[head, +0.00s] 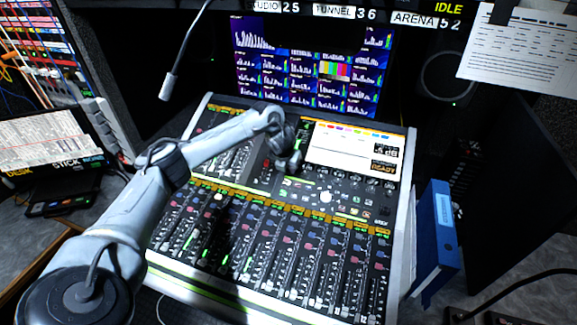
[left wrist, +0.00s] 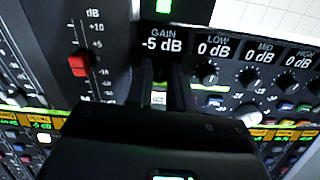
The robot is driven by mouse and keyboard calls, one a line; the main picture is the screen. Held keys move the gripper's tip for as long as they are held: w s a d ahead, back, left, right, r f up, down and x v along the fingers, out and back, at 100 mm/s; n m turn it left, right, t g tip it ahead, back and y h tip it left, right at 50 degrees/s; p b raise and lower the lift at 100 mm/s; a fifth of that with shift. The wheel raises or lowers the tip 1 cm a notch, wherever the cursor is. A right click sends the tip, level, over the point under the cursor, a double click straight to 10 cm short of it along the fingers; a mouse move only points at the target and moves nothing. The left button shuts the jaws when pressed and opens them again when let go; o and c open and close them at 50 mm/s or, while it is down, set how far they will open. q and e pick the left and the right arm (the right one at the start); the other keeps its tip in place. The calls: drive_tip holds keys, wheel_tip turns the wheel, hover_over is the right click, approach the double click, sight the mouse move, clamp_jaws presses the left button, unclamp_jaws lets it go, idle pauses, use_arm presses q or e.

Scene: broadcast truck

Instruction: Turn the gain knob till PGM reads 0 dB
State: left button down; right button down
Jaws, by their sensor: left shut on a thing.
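My left gripper (head: 291,163) is down on the mixing console, left of its white screen, with the arm reaching in from the left. In the left wrist view its two dark fingers (left wrist: 168,88) are closed just below the GAIN readout (left wrist: 163,41), which shows -5 dB. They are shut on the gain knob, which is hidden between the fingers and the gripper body. The PGM readout is too small to read surely in the head view; a dark level box (head: 385,150) sits at the right of the white screen. My right gripper is not in view.
LOW, MID and HIGH knobs stand right of the fingers, under 0 dB readouts (left wrist: 213,49). A red fader cap (left wrist: 79,65) is on the left. Several faders fill the front of the mixing console (head: 403,215).

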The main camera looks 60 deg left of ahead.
use_arm(q)
drive_tip(key=m+p, duration=0.1)
drive_tip(key=m, duration=0.1)
drive_tip(key=shift+r+m, duration=0.1)
drive_tip(key=shift+m, duration=0.3)
drive_tip(key=shift+m+p, duration=0.55)
drive_tip(key=shift+m, duration=0.55)
drive_tip(key=c, duration=1)
unclamp_jaws()
drive_tip(key=shift+d, duration=0.1)
drive_tip(key=p+v, duration=0.2)
drive_tip(key=v, duration=0.8)
drive_tip(key=shift+d+r, duration=0.1)
drive_tip(key=shift+r, duration=0.2)
